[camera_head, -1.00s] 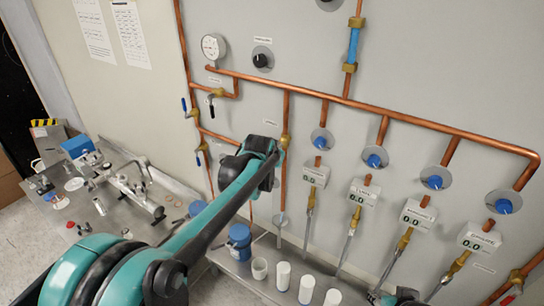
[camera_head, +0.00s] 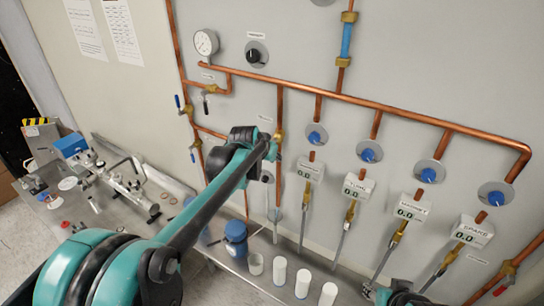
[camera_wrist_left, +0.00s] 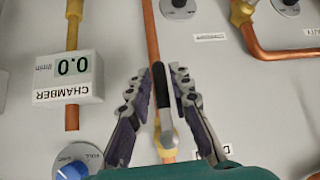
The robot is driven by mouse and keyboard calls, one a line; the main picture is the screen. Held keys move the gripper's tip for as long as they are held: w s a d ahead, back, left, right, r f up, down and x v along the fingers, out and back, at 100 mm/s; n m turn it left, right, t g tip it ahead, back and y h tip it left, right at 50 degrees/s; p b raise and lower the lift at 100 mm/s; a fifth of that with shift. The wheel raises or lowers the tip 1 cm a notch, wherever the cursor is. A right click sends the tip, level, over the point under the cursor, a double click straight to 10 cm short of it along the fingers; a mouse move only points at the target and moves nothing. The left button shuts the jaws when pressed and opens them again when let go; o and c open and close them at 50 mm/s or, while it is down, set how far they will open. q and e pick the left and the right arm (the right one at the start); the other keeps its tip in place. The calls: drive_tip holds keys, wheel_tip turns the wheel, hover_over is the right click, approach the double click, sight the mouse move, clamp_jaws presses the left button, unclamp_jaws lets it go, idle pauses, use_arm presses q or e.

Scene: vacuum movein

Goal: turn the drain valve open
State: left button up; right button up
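The drain valve is a brass valve on a vertical copper pipe (camera_wrist_left: 152,30), with a dark-gripped lever (camera_wrist_left: 160,85) and a brass body (camera_wrist_left: 168,137) low in the left wrist view. A partly hidden label starting with "D" (camera_wrist_left: 212,150) sits beside it. In the head view, a brass fitting (camera_head: 279,134) shows on this pipe next to my arm. My left gripper (camera_wrist_left: 157,74) is open, with one finger on each side of the lever; I cannot tell whether either touches it.
A copper manifold (camera_head: 400,117) runs along the wall above several blue-knobbed valves and readouts, including the CHAMBER box (camera_wrist_left: 68,78). Metal parts (camera_head: 125,180) lie on the left.

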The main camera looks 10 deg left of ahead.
idle(0.3)
use_arm(q)
drive_tip(key=v, duration=1.2)
drive_tip(key=s+f+b, duration=0.8)
drive_tip(key=f, duration=0.6)
drive_tip(key=s+f+n+g+y+b, duration=0.1)
drive_tip(key=s+f+b, duration=0.8)
drive_tip(key=f, duration=0.5)
drive_tip(key=s+a+f+b, duration=0.1)
drive_tip(key=s+f+b, duration=0.8)
drive_tip(key=f, duration=0.5)
drive_tip(key=shift+f+n+g+y, duration=0.3)
drive_tip(key=shift+f+g, duration=0.05)
drive_tip(key=shift+g, duration=0.05)
drive_tip(key=shift+s+a, duration=0.1)
drive_tip(key=shift+s, duration=0.05)
